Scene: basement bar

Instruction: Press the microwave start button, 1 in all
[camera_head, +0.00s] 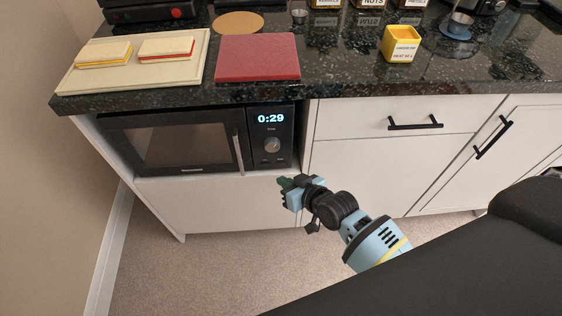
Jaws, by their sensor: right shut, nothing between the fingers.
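The microwave (182,146) sits in an open niche under the dark stone counter. Its control panel is on the right side, with a lit display (271,118) reading 0:29 and a round knob (272,145) below it. Small buttons (271,161) sit under the knob; their labels are too small to read. The door looks closed. My right gripper (284,182) is shut and empty, just below the microwave's lower right corner, in front of the white cabinet front. I cannot tell its exact distance from the panel. My left gripper is not in view.
On the counter lie a cream board (128,83) with two sandwiches (166,48), a red board (258,70) and a round cork mat (238,23). A yellow box (401,44) stands further right. White cabinets with black handles (415,123) are right of the microwave. Carpet is below.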

